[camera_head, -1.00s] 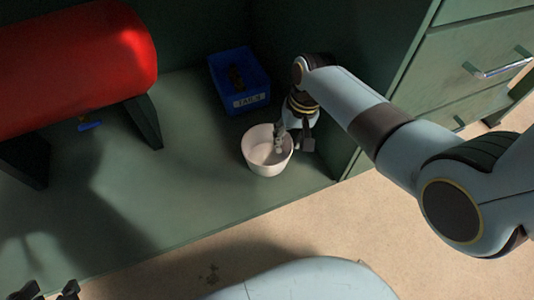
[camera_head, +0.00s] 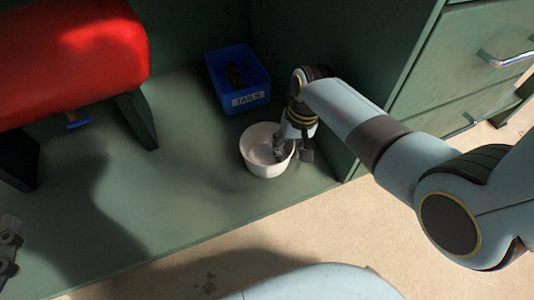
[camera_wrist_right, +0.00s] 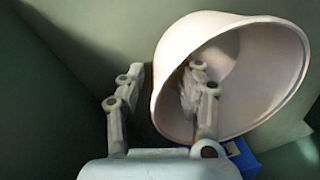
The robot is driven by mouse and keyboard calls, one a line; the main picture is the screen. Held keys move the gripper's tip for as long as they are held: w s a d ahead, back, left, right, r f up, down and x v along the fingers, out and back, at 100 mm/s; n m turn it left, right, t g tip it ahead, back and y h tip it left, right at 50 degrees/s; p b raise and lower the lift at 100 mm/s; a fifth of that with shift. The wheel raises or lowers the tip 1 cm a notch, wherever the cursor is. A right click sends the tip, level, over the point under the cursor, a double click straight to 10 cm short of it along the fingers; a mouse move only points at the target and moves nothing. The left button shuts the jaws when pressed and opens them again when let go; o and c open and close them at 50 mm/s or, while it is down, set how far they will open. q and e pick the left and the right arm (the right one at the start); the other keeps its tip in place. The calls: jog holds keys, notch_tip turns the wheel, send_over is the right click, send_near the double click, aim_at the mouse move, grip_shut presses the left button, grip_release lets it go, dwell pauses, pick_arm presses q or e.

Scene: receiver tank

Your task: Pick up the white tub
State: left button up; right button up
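The white tub (camera_head: 262,168) stands upright on the green floor of the bay, near its right wall. My right gripper (camera_head: 284,147) is at the tub's right rim. In the right wrist view, the tub (camera_wrist_right: 240,75) fills the upper right. There one finger of the right gripper (camera_wrist_right: 160,92) is inside the tub and the other outside. The wall passes between them, with a gap visible beside the outer finger, so the gripper is open. Part of my left gripper (camera_head: 8,250) shows at the left edge; its opening cannot be made out.
A blue labelled bin (camera_head: 238,80) with dark contents stands behind the tub; its corner shows in the wrist view (camera_wrist_right: 243,160). A red tank (camera_head: 70,60) on dark legs is at the left. A green drawer cabinet (camera_head: 465,60) is at the right. The floor left of the tub is clear.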

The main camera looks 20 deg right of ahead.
pick_arm(q)
jog(key=shift+w+d+r+t, duration=0.1)
jog(key=shift+w+r+t, duration=0.15)
jog(key=shift+r, duration=0.2)
jog(key=shift+w+r+t, duration=0.15)
jog(key=shift+w+r, duration=0.05)
jog(key=shift+r, duration=0.2)
pick_arm(e)
jog(key=shift+f, duration=0.15)
grip_shut()
